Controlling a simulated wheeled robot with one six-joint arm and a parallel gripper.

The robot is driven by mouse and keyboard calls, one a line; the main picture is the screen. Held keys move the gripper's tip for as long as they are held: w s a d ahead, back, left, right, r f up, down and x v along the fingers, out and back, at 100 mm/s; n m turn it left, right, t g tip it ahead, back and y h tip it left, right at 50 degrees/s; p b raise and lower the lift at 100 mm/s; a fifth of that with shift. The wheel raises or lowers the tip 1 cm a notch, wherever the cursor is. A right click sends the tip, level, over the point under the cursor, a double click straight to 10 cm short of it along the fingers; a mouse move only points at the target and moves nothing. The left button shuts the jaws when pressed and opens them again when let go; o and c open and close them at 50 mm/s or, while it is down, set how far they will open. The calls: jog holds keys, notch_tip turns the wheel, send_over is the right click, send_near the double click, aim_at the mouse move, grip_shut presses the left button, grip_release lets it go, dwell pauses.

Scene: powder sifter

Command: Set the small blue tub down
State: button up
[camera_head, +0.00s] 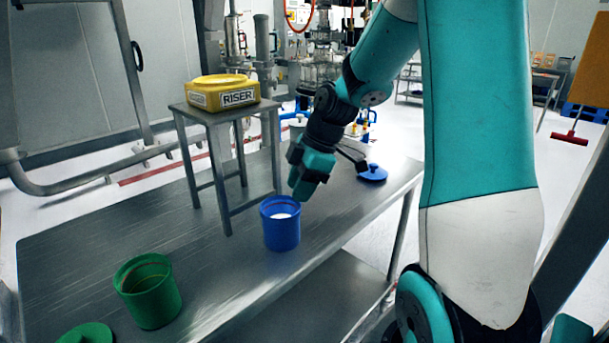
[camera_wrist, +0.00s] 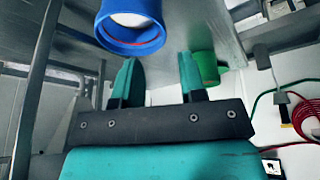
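The small blue tub (camera_head: 281,232) stands upright on the steel table, with white powder inside. In the wrist view the tub (camera_wrist: 113,39) shows at the upper left, beyond the fingers and apart from them. My gripper (camera_head: 303,190) hangs just above and to the right of the tub in the head view. In the wrist view its two teal fingers (camera_wrist: 160,78) are spread with an empty gap between them. The tub's underside is hidden.
A green tub (camera_head: 150,297) and green lid (camera_head: 86,335) are at the table's near left. A blue lid (camera_head: 372,174) lies on the right. A small metal stand (camera_head: 225,112) bears a yellow riser (camera_head: 213,97) behind the blue tub. The steel table (camera_head: 75,240) is bare at left.

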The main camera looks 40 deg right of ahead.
jog(key=s+a+r+m+g, duration=0.1)
jog(key=s+a+r, duration=0.15)
jog(key=a, duration=0.45)
jog(key=s+a+r+m, duration=0.1)
jog(key=s+a+r, duration=0.15)
jog(key=a, duration=0.45)
jog(key=s+a+m+g, duration=0.1)
jog(key=s+a+m, duration=0.2)
jog(key=s+a, duration=0.7)
jog(key=s, duration=0.2)
jog(key=shift+s+a+r+g+y, duration=0.2)
jog(key=shift+s+r+g+y, duration=0.1)
jog(key=shift+s+r, duration=0.1)
